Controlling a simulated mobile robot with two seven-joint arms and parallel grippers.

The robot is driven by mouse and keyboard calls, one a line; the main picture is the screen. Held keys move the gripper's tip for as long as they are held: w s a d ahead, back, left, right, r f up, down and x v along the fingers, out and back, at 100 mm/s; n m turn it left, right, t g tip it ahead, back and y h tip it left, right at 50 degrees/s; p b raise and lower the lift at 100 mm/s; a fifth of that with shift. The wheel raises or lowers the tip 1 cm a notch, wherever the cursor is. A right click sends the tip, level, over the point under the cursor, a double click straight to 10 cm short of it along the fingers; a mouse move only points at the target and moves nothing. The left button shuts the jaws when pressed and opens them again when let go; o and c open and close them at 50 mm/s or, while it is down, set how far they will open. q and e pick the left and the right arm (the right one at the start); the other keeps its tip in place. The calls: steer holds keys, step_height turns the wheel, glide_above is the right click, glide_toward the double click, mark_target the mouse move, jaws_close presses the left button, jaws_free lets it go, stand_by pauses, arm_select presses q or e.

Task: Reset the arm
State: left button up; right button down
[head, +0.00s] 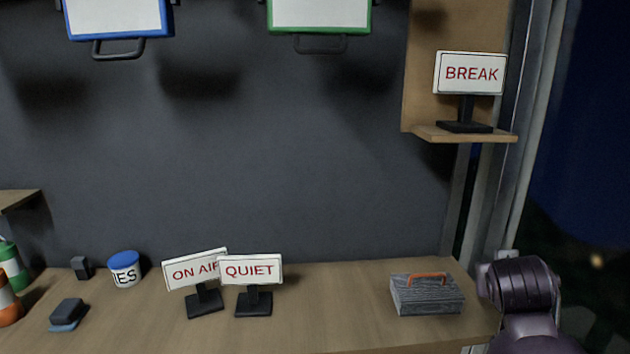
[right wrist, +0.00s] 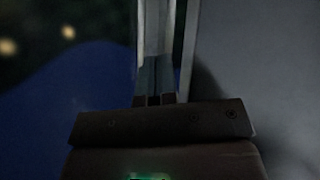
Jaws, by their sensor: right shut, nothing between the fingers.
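My right arm (head: 520,290) shows at the lower right of the head view, beside the right end of the wooden bench; its gripper is outside that view. In the right wrist view my right gripper (right wrist: 154,99) is shut with nothing between its fingers. It points toward a pale upright post or frame (right wrist: 165,40), with dark blue to the left and a grey surface to the right. My left arm and left gripper do not show in either view.
The bench (head: 340,310) holds an ON AIR sign (head: 190,270), a QUIET sign (head: 250,269), a grey box with an orange handle (head: 427,295) and a blue-lidded tub (head: 124,270). A BREAK sign (head: 470,74) stands on a wall shelf (head: 470,136). Bench between QUIET and box is clear.

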steer(key=s+a+f+n+g+y, duration=0.2)
steer(key=s+f+g, duration=0.1)
steer(key=s+f, duration=1.05)
steer(key=s+a+f+g+y, duration=0.1)
steer(key=s+f, duration=0.2)
steer(key=s, duration=0.3)
steer(key=s+a+f+n+g+y, duration=0.1)
steer(key=s+a+f, duration=0.15)
steer(key=s, duration=0.35)
steer(key=s+a+f+g+y, duration=0.1)
steer(key=s+f+g, duration=0.15)
steer(key=s, duration=0.35)
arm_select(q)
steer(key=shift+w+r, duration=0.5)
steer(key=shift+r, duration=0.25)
arm_select(e)
steer(key=w+f+n+t, duration=0.1)
steer(key=w+f+t, duration=0.6)
steer(key=f+t, duration=0.2)
steer(key=shift+w+d+f, duration=0.25)
steer(key=shift+f, duration=0.9)
